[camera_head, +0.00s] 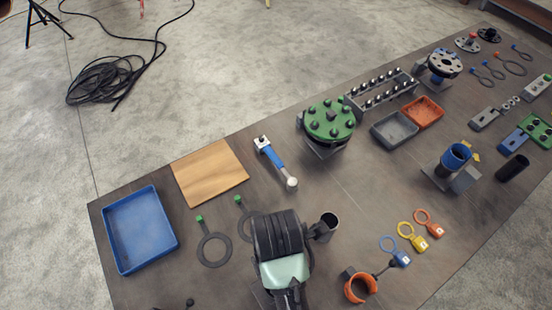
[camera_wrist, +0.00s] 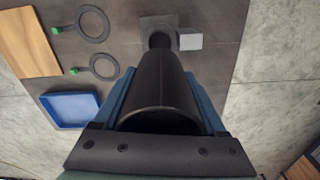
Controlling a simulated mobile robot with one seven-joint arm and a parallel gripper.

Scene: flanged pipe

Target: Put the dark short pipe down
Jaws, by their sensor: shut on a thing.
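The dark short pipe (camera_wrist: 160,92) fills the middle of the wrist view between the two blue fingers of my gripper (camera_wrist: 163,105), which is shut on it. In the head view a dark open-ended pipe (camera_head: 327,224) shows just right of my black wrist, which hides most of my gripper. In the wrist view a flat dark base plate (camera_wrist: 150,24) with a light grey block (camera_wrist: 190,42) lies past the far end of the pipe. I cannot tell whether the pipe touches it.
A blue tray (camera_head: 117,248), a wooden board (camera_head: 208,172) and two dark rings (camera_head: 203,255) lie to the left. An orange clamp (camera_head: 352,293) and coloured ring tags (camera_head: 407,241) lie nearby. A green flange (camera_head: 330,118) and another dark cylinder (camera_head: 513,167) stand farther right.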

